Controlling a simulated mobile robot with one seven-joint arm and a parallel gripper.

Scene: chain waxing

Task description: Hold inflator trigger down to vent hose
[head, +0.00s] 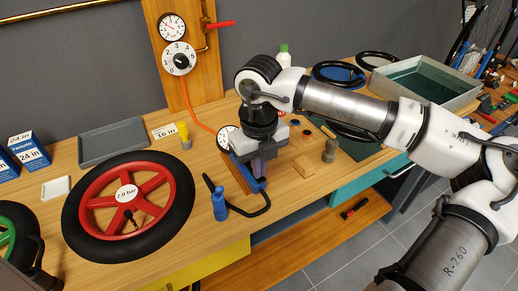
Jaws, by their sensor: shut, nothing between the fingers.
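The inflator (246,174), blue with a round white gauge (228,138), stands on the wooden bench in the head view. An orange hose (198,120) runs to it from the wall dial. A black hose (262,208) loops from its lower end toward a small blue fitting (220,205). My gripper (262,180) points down at the inflator, with its fingers shut and nothing between them. The hand covers much of the inflator's upper part. The trigger is hidden or too small to tell, so I cannot tell whether the fingers touch or press it.
A red-spoked wheel (83,203) marked 2.0 bar lies at left. A wall gauge (172,27) and dial (179,58) sit on a wooden panel.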

